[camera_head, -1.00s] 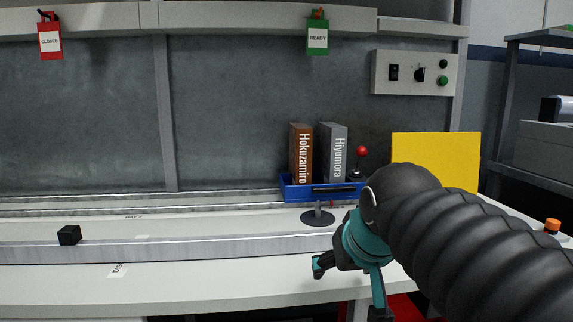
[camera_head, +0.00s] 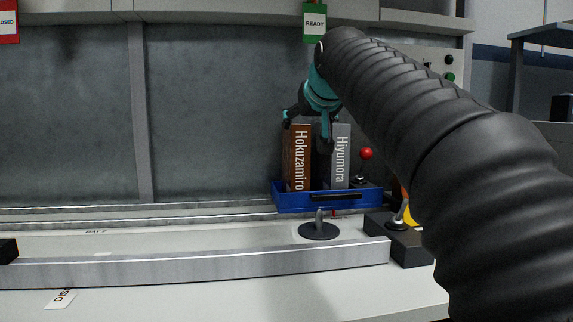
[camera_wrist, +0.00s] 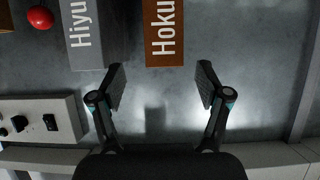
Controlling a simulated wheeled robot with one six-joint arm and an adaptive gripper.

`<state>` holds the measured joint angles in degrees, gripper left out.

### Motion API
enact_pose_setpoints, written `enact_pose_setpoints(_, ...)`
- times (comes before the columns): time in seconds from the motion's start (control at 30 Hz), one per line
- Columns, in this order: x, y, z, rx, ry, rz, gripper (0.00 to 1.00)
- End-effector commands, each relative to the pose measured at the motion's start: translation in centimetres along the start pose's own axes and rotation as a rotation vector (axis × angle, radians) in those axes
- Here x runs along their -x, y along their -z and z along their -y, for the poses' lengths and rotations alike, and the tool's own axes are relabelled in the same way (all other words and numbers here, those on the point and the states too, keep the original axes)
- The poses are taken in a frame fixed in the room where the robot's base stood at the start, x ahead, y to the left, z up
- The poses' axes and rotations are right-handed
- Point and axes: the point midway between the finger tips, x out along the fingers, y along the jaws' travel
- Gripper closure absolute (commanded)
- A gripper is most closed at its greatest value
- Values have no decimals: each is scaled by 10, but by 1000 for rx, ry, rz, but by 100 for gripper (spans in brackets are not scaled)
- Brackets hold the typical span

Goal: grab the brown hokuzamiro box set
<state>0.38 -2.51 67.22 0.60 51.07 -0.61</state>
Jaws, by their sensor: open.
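The brown Hokuzamiro box set (camera_head: 300,158) stands upright in a blue tray (camera_head: 292,201), left of the grey Hiyumora box set (camera_head: 341,160). My gripper (camera_head: 307,132) is open and empty, above and at the top of the brown box in the head view, with one finger to its left and one in front of the gap between the boxes. In the wrist view, the brown box (camera_wrist: 166,35) shows between and beyond the two open fingers (camera_wrist: 161,88), and the grey box (camera_wrist: 92,40) is to its left. I see no contact with the brown box.
A joystick with a red ball (camera_head: 366,154) stands right of the grey box. A metal rail (camera_head: 200,265) and a round black stand (camera_head: 318,231) are in front of the tray. A green READY tag (camera_head: 315,22) hangs above. A control panel (camera_wrist: 35,120) shows in the wrist view.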

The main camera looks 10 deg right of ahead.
Motion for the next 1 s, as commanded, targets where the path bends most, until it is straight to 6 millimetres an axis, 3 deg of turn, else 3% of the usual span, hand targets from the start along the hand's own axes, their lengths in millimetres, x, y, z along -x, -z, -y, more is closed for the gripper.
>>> enact_pose_setpoints(0.2,-37,-1,1,1,1,2,24)
enact_pose_setpoints(0.53,-56,-2,0,-1,-2,0,24)
enact_pose_setpoints(0.83,-95,-5,2,-1,-3,1,24)
enact_pose_setpoints(1.0,-102,-4,2,-1,-2,0,24)
